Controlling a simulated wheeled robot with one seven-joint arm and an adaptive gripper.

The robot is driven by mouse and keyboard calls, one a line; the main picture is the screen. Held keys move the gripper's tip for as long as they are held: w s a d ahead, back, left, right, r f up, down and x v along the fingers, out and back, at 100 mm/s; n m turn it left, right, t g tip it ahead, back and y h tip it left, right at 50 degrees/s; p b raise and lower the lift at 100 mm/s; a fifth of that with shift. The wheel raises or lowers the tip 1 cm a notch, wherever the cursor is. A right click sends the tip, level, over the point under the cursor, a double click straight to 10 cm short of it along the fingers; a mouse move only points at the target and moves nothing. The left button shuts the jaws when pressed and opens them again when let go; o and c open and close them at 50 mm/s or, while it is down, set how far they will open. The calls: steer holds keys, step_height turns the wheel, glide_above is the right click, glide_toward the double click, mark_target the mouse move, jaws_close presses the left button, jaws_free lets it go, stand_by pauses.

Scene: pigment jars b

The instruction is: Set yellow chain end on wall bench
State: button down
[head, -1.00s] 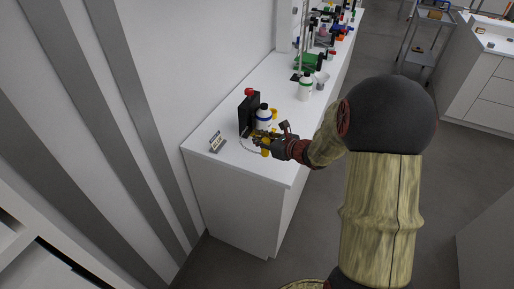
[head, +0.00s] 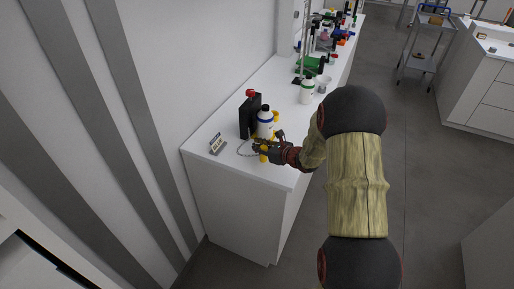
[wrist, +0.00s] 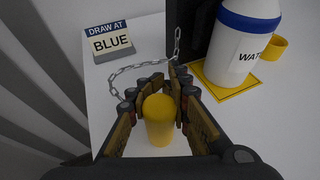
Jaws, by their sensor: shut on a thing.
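The yellow chain end (wrist: 158,118), a round-topped cylinder, stands upright between the fingers of my gripper (wrist: 158,92), which is shut on it. In the head view my gripper (head: 266,147) is low over the near end of the white wall bench (head: 280,168). I cannot tell whether the yellow end touches the bench. A metal chain (wrist: 138,68) curves from the fingers over the bench top and up beside a black block (wrist: 203,30).
A white, blue-banded bottle (wrist: 243,45) stands on a yellow square (wrist: 215,88), with a yellow cup (wrist: 273,47) behind it. A "DRAW AT BLUE" sign (wrist: 108,42) is at left.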

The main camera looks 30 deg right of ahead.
steer(key=c, duration=1.7)
jaws_free()
steer(key=shift+o, duration=0.4)
